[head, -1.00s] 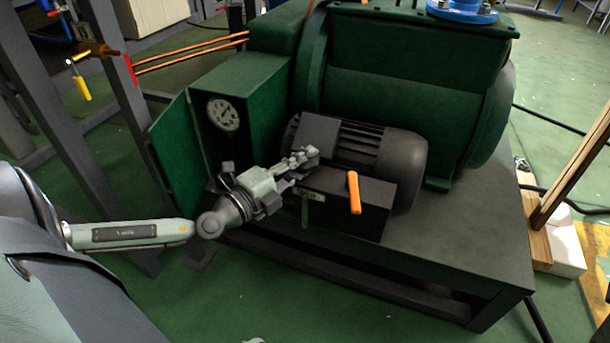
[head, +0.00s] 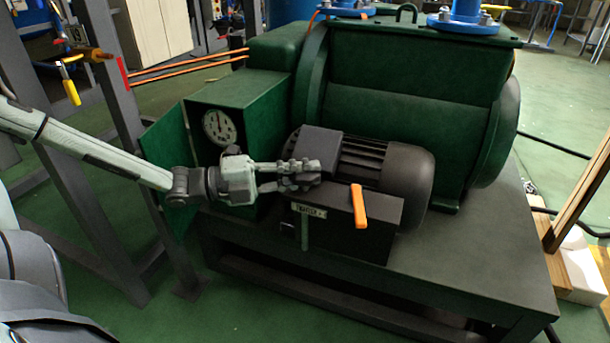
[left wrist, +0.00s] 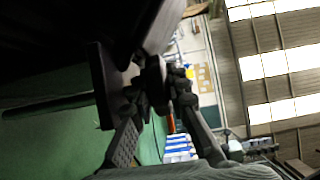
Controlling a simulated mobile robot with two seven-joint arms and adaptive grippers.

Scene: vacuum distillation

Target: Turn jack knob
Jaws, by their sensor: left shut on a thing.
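My left gripper (head: 302,174) reaches in from the left in the head view, its fingers pointing right, at the front of the black motor (head: 370,160), above the labelled black box (head: 340,224). In the left wrist view my left gripper (left wrist: 161,92) has its fingertips closed around a small dark knob (left wrist: 156,80). The fingers hide this knob in the head view, so I cannot tell its turn angle. My right gripper is in neither view.
A green cabinet with a gauge (head: 219,126) and an open green door (head: 168,155) are close to my left arm. The large green pump (head: 410,85) is behind.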

